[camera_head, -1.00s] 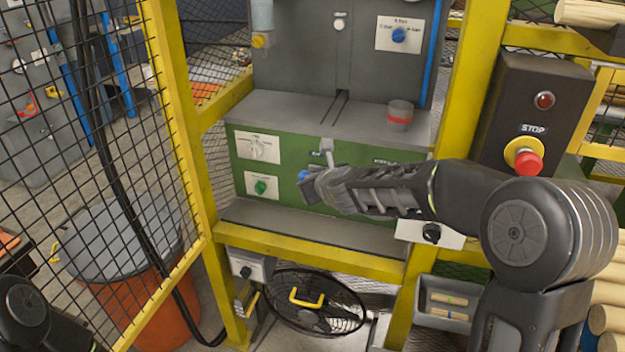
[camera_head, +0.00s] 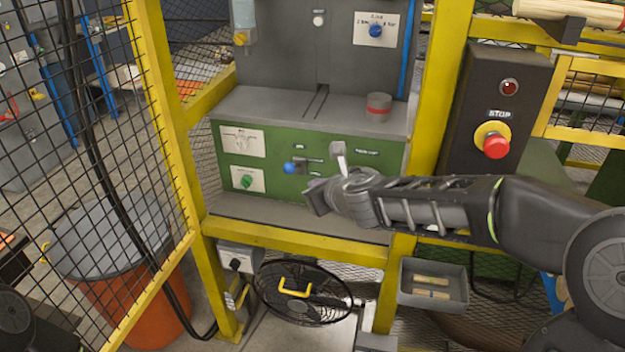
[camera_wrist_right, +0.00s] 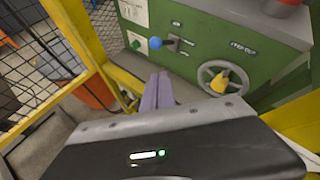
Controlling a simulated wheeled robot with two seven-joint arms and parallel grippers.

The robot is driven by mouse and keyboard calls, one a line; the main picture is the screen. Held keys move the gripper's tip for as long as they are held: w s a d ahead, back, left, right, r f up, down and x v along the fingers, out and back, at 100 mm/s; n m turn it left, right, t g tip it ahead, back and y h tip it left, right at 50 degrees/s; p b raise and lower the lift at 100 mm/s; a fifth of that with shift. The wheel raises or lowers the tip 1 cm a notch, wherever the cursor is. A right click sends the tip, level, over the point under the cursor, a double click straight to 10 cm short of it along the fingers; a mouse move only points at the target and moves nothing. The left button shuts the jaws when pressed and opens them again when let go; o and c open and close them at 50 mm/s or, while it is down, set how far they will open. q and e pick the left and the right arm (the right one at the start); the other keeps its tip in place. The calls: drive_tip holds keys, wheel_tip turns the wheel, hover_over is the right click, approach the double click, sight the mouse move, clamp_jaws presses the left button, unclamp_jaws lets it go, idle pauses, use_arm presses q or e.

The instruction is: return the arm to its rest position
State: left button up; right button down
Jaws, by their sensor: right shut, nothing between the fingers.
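My right gripper (camera_head: 316,197) is in front of the green control panel (camera_head: 345,160), with its arm reaching in from the right. In the right wrist view its fingers (camera_wrist_right: 158,92) are together and hold nothing. They are apart from the blue-knobbed lever (camera_head: 291,168), which also shows in the wrist view (camera_wrist_right: 156,43). A handwheel with a yellow hub (camera_wrist_right: 219,82) shows in the wrist view; in the head view my right arm hides most of it. A dark rounded part at the lower left edge of the head view seems to be my left arm; the left gripper is not visible.
A yellow frame post (camera_head: 437,95) and a stop button box (camera_head: 495,110) stand to the right. A mesh fence (camera_head: 95,150) closes the left. A grey bin with wood pieces (camera_head: 434,286) and a black fan-like round guard (camera_head: 310,290) are below. A red-banded cup (camera_head: 378,105) stands on the ledge.

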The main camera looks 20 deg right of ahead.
drive_tip(key=shift+s, duration=0.15)
idle(0.4)
drive_tip(key=s+a+f+n+g+y, duration=0.15)
drive_tip(key=s+a+f+n, duration=0.25)
drive_tip(key=f+n, duration=0.8)
drive_tip(key=s+a+f+n+g, duration=0.3)
drive_tip(key=s+a+f+n, duration=0.15)
drive_tip(key=f+n, duration=0.7)
drive_tip(key=s+a+f+n+g+y, duration=0.1)
drive_tip(key=s+a+f+n+g, duration=0.2)
drive_tip(key=s+f, duration=0.6)
drive_tip(key=s+a+f+n+g+y, duration=0.1)
drive_tip(key=s+a+f+n+g, duration=0.2)
drive_tip(key=s+f, duration=0.6)
drive_tip(key=s+n, duration=0.1)
drive_tip(key=s, duration=0.4)
drive_tip(key=shift+s+g, duration=0.3)
drive_tip(key=shift+g, duration=0.05)
